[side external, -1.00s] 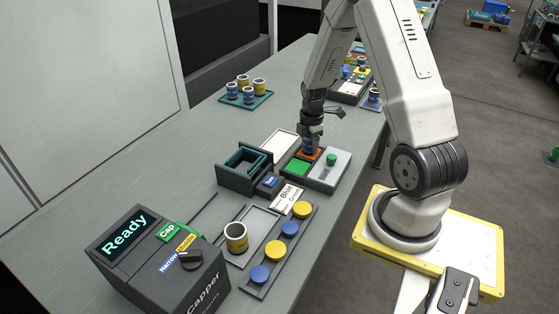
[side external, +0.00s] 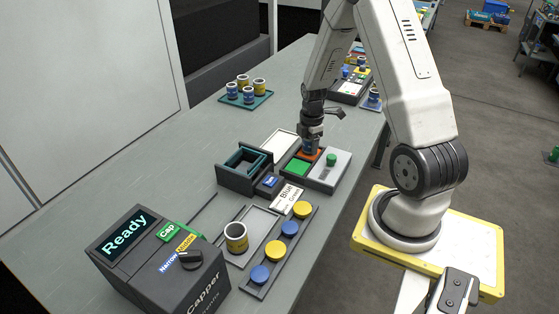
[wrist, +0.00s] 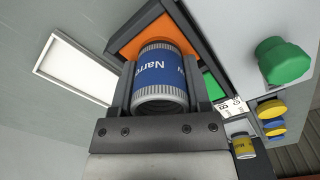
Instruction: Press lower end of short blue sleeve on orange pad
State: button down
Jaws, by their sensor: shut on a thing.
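The short blue sleeve (wrist: 158,75) has grey ribbed ends and partly readable lettering that starts "Narro". In the wrist view it stands between the two fingers of my gripper (wrist: 160,92), which are shut on its sides. Its far end is over the orange pad (wrist: 128,48), within the pad's dark frame. In the side view my gripper (side external: 311,137) points down at the orange pad (side external: 317,156), with the blue sleeve (side external: 309,147) partly hidden below it. The sleeve looks upright and at the pad. I cannot tell whether its lower end presses on it.
A green square (side external: 297,168) and a grey plate with a green knob (side external: 331,160) adjoin the pad. A dark open-topped holder (side external: 236,180) stands to the left. A yellow-banded sleeve (side external: 236,239), a capper box reading "Ready" (side external: 150,262) and a cap strip (side external: 253,289) are nearer.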

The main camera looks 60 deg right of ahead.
jog(key=shift+r, duration=3)
jog(key=shift+w+a, duration=0.1)
jog(key=shift+w, duration=0.05)
